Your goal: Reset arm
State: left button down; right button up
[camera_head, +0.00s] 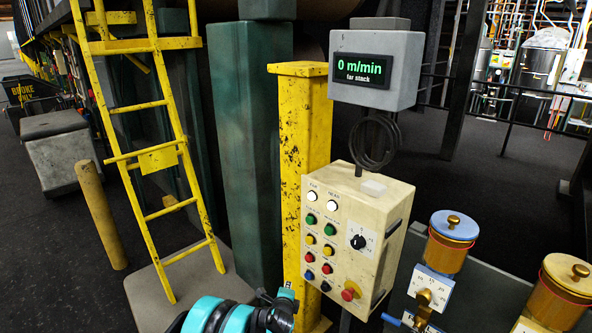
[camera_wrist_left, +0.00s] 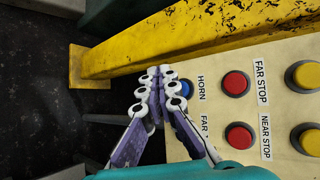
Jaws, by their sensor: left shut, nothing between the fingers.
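My left gripper (camera_head: 284,296) is at the bottom of the head view, at the lower left of a cream control box (camera_head: 376,196). In the left wrist view the gripper's fingers (camera_wrist_left: 157,82) are shut and empty, with the tips beside a blue button (camera_wrist_left: 186,88) labelled HORN. I cannot tell whether they touch it. A label starting FAR is partly covered by a finger. Red buttons labelled FAR STOP (camera_wrist_left: 236,83) and NEAR STOP (camera_wrist_left: 239,137) are to the right. My right gripper is not in view.
A yellow post (camera_head: 303,150) stands behind the control box. Above the box, a grey display (camera_head: 374,70) reads 0 m/min, far stack. A yellow ladder (camera_head: 150,150) is at left. Two lidded amber jars (camera_head: 447,243) (camera_head: 560,297) stand at lower right.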

pick_arm(q)
jog(key=s+a+r+n+g+y, duration=0.1)
jog(key=s+a+r+n, duration=0.45)
jog(key=s+r, duration=0.3)
jog(key=s+a+r+n+g, duration=0.2)
jog(key=s+a+r+n, duration=0.4)
jog(key=r, duration=0.3)
jog(key=s+a+n+g, duration=0.1)
jog(key=s+n, duration=0.4)
jog(key=s, duration=0.7)
jog(key=s+a+n+g, duration=0.1)
jog(key=s+a+n, duration=0.2)
jog(key=s, duration=1)
jog(key=shift+n+g, duration=0.4)
jog(key=shift+n, duration=0.55)
jog(key=shift+f, duration=0.1)
